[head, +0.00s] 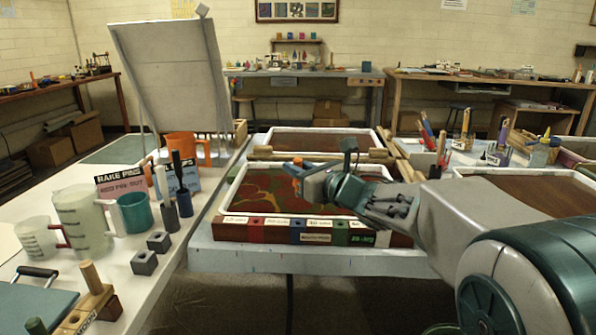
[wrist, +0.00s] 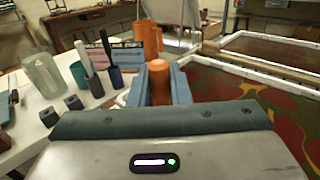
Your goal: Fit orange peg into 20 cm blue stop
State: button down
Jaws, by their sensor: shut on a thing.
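My gripper (head: 303,168) is above the near left marbling tray in the head view. In the wrist view its two blue-grey fingers (wrist: 158,88) are shut on the orange peg (wrist: 159,70), one on each side. The peg shows only as a small orange bit (head: 290,169) in the head view, and its lower end is hidden. The blue stop (head: 297,233) is a segment of the coloured strip along the tray's front edge, between red and green segments. The peg is above and behind this strip, apart from it. The strip is not seen in the wrist view.
The near left tray (head: 232,190) holds red and green marbling. On the left table stand a translucent jug (head: 80,222), a teal cup (head: 134,213), an orange mug (head: 188,147), rake-pin signs (head: 125,184) and small grey blocks (head: 144,262). Wooden bars lie behind the tray.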

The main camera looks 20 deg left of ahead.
jog(key=shift+f+b, duration=2.9)
jog(key=shift+b, duration=0.5)
jog(key=shift+b, duration=1.25)
jog(key=shift+f+b, duration=2.05)
jog(key=shift+b, duration=0.35)
jog(key=c, duration=1.3)
grip_release()
jog(key=p+v, duration=0.2)
jog(key=v, duration=1.2)
jog(key=shift+p, duration=0.35)
